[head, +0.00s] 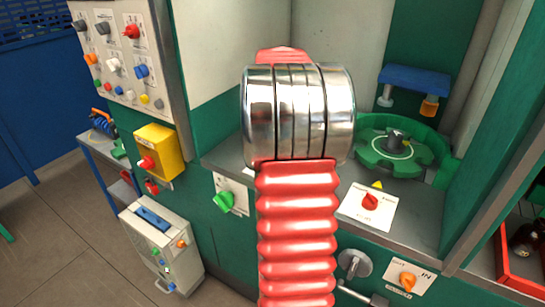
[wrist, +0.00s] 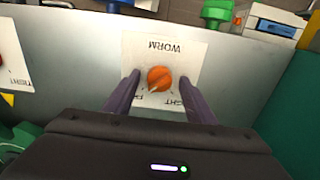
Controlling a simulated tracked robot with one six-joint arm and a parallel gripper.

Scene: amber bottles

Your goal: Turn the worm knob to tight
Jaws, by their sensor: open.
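The worm knob (wrist: 160,77) is an orange round knob on a white plate (wrist: 165,47) marked WORM, which reads upside down in the wrist view. Its pale pointer mark faces the lower left, toward a partly hidden label. The label at its lower right ends in "IGHT". My gripper (wrist: 160,75) is open, with one dark finger on each side of the knob. A small gap shows between each finger and the knob, and nothing is held. In the head view my red arm and its metal joint hide the worm knob and my gripper.
A red knob (head: 370,201) sits on another white plate to the right, near a green toothed wheel (head: 396,145). An orange knob (head: 408,281) is on the front panel below. A green knob (head: 224,202) is at left. A green wall (wrist: 296,110) rises right in the wrist view.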

